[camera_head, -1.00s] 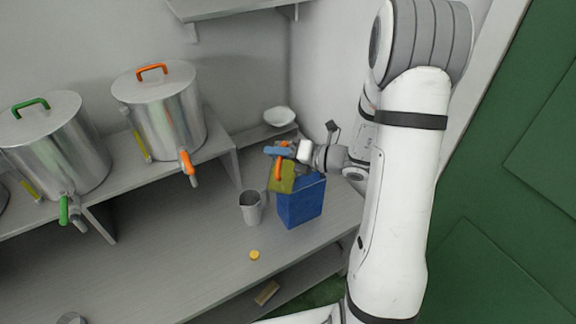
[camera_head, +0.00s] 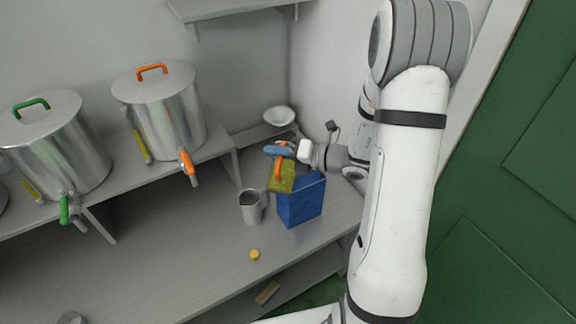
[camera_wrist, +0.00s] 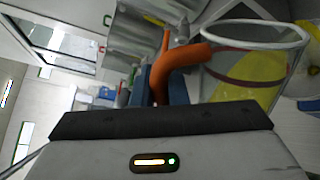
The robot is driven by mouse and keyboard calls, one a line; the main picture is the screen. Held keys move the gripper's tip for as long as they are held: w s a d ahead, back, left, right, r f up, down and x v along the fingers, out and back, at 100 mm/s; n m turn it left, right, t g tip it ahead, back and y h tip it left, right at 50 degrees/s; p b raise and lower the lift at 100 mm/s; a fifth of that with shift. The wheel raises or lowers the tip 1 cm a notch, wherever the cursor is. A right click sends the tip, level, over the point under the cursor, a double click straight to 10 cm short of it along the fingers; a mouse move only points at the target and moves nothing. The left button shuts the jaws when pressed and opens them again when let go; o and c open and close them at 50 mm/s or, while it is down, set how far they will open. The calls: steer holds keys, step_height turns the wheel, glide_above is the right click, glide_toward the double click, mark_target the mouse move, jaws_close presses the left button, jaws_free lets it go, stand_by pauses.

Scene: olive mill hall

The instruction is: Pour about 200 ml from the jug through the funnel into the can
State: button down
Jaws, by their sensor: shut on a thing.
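A clear jug with an orange handle and yellow-green liquid (camera_head: 282,180) is in the air in the head view, overlapping the upper left of the blue can (camera_head: 302,206). The can stands on the bench. My gripper (camera_head: 280,152) is shut on the jug's orange handle, which also shows in the wrist view (camera_wrist: 182,68). There the jug's pale rim (camera_wrist: 255,22) and yellow contents are to the right of the handle. I cannot make out the funnel or the can's opening; the jug covers that area. I cannot tell whether liquid is flowing.
A grey metal cup (camera_head: 251,208) stands close left of the can. A yellow cap (camera_head: 254,255) lies in front. A white bowl (camera_head: 279,116) is on the back ledge. Two steel vats with taps (camera_head: 165,115) (camera_head: 55,150) stand left.

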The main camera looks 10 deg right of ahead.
mark_target(279, 163)
steer(key=shift+s+a+f+n+b, duration=0.2)
steer(key=shift+f+n+b, duration=0.25)
steer(key=shift+b, duration=0.6)
steer(key=shift+s+a+f+n+b, duration=0.1)
steer(key=shift+s+n+b, duration=0.4)
steer(key=shift+b, duration=0.5)
steer(key=shift+s+a+n+t+b, duration=0.2)
steer(key=shift+s+n+t+b, duration=0.15)
steer(key=shift+n+b, duration=0.35)
steer(key=shift+r, duration=0.45)
steer(key=shift+s+a+f+n+b, duration=0.15)
steer(key=shift+s+f+n+b, duration=0.25)
steer(key=shift+b, duration=0.3)
steer(key=f+b, duration=0.1)
steer(key=b, duration=0.1)
steer(key=s+a+f+n+b, duration=0.1)
steer(key=b, duration=0.1)
steer(key=shift+s+n+t, duration=0.1)
steer(key=shift+n+t, duration=0.15)
steer(key=shift+t, duration=0.1)
steer(key=s+a+f+n+b, duration=0.2)
steer(key=f+n+b, duration=0.3)
steer(key=b, duration=1)
steer(key=shift+s+f+t+y+b, duration=0.4)
steer(key=shift+s+f, duration=0.35)
steer(key=shift+f, duration=0.15)
